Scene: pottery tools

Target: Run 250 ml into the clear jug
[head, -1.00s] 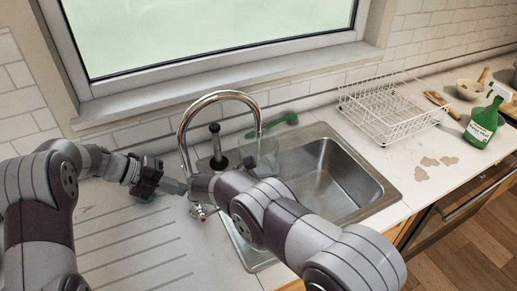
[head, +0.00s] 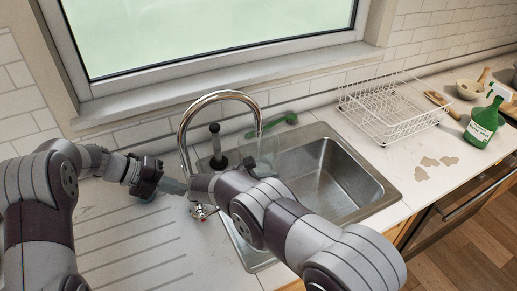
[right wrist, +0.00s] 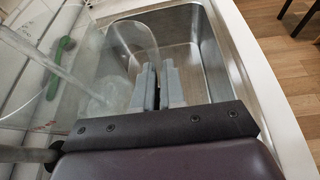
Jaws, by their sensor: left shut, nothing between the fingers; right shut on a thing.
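The clear jug (head: 264,152) is under the spout of the chrome tap (head: 222,95), over the left part of the sink. A pale streak (right wrist: 45,58), which looks like running water, comes down into the jug there. The water level and any marks cannot be read. My left gripper (head: 178,188) is shut and empty beside the tap's base, close to the small tap handle (head: 199,212). I cannot tell whether it touches the handle.
The steel sink basin (head: 345,190) is open to the right. A black-topped plunger-like thing (head: 216,145) and a green brush (head: 283,119) are behind the sink. A white dish rack (head: 395,112) and a green bottle (head: 484,122) stand to the right. The ribbed drainboard (head: 125,240) is clear.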

